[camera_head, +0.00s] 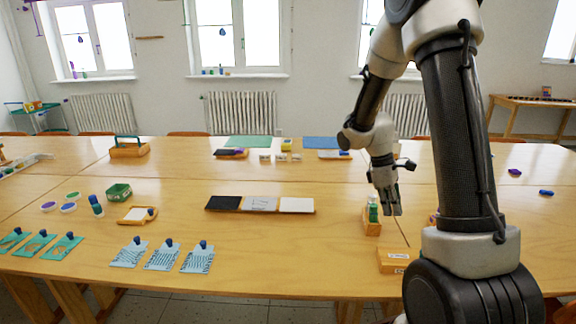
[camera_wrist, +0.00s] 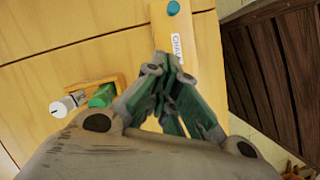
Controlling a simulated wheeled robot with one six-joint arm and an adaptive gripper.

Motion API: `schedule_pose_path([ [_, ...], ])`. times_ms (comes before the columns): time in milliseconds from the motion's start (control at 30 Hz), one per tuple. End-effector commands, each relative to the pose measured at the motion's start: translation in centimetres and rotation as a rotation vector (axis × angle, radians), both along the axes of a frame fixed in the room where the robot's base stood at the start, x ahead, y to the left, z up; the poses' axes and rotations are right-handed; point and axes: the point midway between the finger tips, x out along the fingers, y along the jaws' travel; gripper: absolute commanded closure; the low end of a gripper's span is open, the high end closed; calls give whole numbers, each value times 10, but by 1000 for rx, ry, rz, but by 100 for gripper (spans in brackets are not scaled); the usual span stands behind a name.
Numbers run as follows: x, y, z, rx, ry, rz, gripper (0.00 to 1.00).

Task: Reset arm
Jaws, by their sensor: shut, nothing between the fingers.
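My gripper (camera_head: 391,208) hangs at the end of my arm over the right part of the long wooden table (camera_head: 300,245), fingers pointing down. In the wrist view my gripper (camera_wrist: 164,70) shows its fingers drawn together with nothing held. In the head view it is just right of a small wooden holder (camera_head: 371,228) with a green piece in it. In the wrist view a wooden holder (camera_wrist: 120,80) with a green block (camera_wrist: 102,95) and a white cylinder (camera_wrist: 62,107) lies left of the fingers. Part of the table is hidden behind my arm.
A labelled wooden box (camera_head: 393,262) stands near the front edge. A tray with black, grey and white panels (camera_head: 261,204) lies at mid-table. Pale blue stamped cards (camera_head: 163,256) lie at front left. The table between them has bare stretches.

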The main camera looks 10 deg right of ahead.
Motion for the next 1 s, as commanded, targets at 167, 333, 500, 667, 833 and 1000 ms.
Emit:
schedule_pose_path([
  [167,-13,4,-2,-21,4,-140,100],
  [333,-60,23,26,-34,-26,-415,100],
  [500,-91,43,71,-14,-126,-582,100],
  [667,-125,64,116,42,-255,-714,100],
  [833,-161,85,156,136,-412,-786,100],
  [1000,-183,96,184,225,-561,-774,100],
])
